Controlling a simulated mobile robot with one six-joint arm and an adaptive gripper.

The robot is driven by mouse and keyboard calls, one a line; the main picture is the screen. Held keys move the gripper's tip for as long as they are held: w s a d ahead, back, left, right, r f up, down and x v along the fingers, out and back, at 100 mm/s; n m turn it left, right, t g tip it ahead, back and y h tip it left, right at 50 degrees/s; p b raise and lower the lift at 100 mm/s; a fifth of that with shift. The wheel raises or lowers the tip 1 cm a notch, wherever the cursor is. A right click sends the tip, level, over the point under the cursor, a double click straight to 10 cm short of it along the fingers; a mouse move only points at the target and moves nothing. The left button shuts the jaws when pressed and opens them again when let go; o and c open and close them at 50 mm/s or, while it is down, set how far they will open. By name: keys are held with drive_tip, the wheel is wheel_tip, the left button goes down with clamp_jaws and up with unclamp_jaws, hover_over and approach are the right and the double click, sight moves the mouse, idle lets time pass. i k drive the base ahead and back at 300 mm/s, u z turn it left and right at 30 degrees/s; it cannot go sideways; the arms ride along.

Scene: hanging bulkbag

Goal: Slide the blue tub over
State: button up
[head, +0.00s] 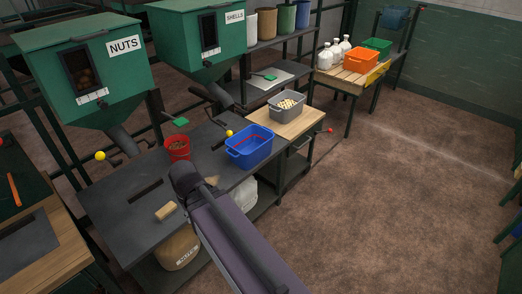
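The blue tub (240,155) stands upright on the dark workbench (130,215), near its right end. It has a red line along the inside and looks otherwise empty. My arm reaches up from the bottom of the picture and ends in a dark joint to the left of and nearer than the tub. Nothing of mine is seen touching the tub.
A red bucket (178,152) stands left of the tub. A grey tub (285,110) with pale pieces sits on a wooden top (297,129) to the right. A tan block (166,211) lies on the bench. Green NUTS (122,72) and SHELLS (180,40) hoppers overhang behind.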

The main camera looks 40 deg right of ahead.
sight(250, 146)
drive_tip(key=z, duration=0.8)
drive_tip(key=k, duration=0.65)
drive_tip(key=z, duration=0.45)
drive_tip(key=i, duration=1.3)
drive_tip(key=u, duration=0.25)
